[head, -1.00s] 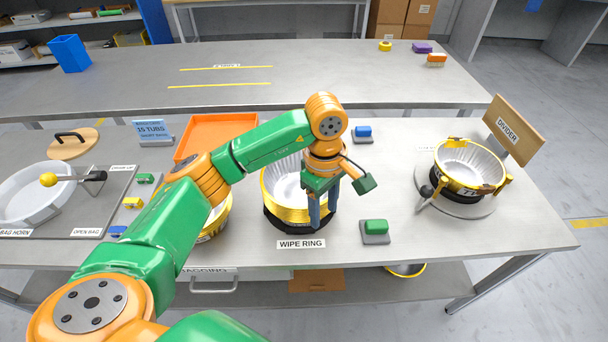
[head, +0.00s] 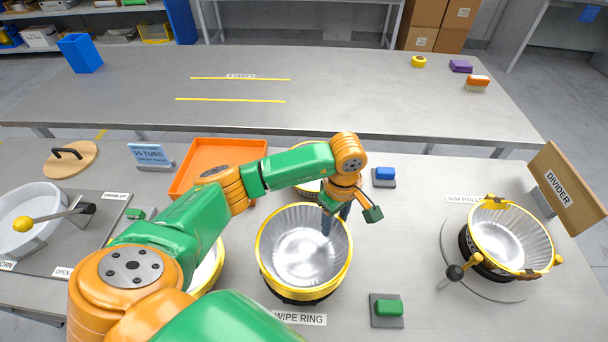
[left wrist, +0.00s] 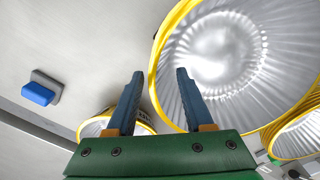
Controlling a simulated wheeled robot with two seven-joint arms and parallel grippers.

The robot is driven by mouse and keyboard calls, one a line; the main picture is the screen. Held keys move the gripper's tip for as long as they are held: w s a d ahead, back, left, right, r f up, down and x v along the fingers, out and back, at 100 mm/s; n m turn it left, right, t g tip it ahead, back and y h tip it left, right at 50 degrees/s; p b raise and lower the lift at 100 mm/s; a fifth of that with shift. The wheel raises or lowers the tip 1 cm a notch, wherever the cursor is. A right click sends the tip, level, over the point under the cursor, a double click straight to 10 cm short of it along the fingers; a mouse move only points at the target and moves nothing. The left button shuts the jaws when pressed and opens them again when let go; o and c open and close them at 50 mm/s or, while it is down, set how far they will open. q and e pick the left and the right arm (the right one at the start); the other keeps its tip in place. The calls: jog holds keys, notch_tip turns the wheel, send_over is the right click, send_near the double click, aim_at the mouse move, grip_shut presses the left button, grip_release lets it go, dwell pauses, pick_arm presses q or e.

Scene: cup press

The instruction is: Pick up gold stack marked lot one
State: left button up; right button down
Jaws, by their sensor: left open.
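A gold-rimmed stack of silvery fluted tubs (head: 304,258) stands at the WIPE RING label, and no lot marking is readable on it. My left gripper (head: 333,222) is open and points down at its far right rim. In the left wrist view, the gripper (left wrist: 158,85) is empty, and the stack's gold rim (left wrist: 155,75) passes between the two blue fingers. I cannot tell how far above the rim the fingers are. Another gold-rimmed stack (head: 308,186) is partly hidden behind my arm. A third (head: 207,270) is mostly hidden on the left. My right gripper is not in view.
A gold-rimmed stack (head: 508,240) sits in a clamped fixture at right, beside the DIVIDER board (head: 566,188). A green button (head: 388,308) and a blue button (head: 384,174) flank the middle. An orange tray (head: 200,163) lies behind my arm. The back table is mostly clear.

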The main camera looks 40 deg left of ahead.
pick_arm(q)
jog(key=shift+w+a+f, duration=0.1)
jog(key=shift+w+f, duration=0.15)
jog(key=shift+f, duration=0.2)
jog(key=shift+s, duration=0.1)
grip_shut()
jog(key=shift+r, duration=0.1)
dwell(0.9)
